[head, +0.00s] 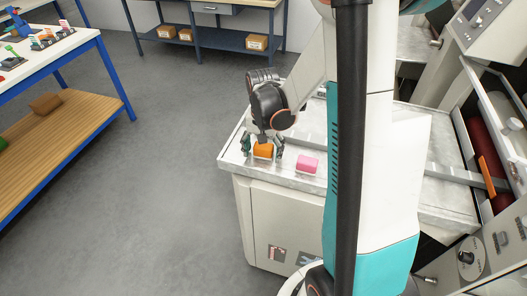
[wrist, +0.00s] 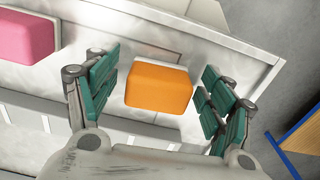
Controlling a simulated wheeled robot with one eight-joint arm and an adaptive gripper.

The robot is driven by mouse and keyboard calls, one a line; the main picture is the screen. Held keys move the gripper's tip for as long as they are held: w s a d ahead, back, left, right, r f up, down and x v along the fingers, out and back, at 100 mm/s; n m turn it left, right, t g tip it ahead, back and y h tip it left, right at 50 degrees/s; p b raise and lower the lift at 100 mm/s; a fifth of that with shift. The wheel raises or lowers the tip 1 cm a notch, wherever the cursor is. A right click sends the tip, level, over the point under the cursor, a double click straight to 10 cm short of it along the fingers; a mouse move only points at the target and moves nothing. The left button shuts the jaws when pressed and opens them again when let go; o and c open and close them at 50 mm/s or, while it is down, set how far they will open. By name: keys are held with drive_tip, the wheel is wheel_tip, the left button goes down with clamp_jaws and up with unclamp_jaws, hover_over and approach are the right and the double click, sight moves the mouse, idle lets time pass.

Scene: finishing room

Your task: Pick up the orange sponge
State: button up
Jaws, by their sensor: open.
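The orange sponge (head: 263,151) lies on the metal top of a low machine, near its left corner. In the wrist view the orange sponge (wrist: 159,88) sits between the two green-padded fingers of my gripper (wrist: 160,100). A gap shows on each side of it. In the head view my gripper (head: 263,150) is directly over the sponge, fingers pointing down on either side. The gripper is open and holds nothing.
A pink sponge (head: 307,164) lies to the right of the orange one on the same metal top (head: 310,182); it also shows in the wrist view (wrist: 25,36). The machine's edge is close to the left. A blue-framed table (head: 85,44) stands at far left.

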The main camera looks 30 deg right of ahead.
sight(263, 147)
drive_tip(key=c, duration=1.1)
drive_tip(key=shift+o, duration=0.2)
drive_tip(key=shift+r, duration=0.15)
wheel_tip(263, 147, up, 20)
drive_tip(key=p, duration=0.4)
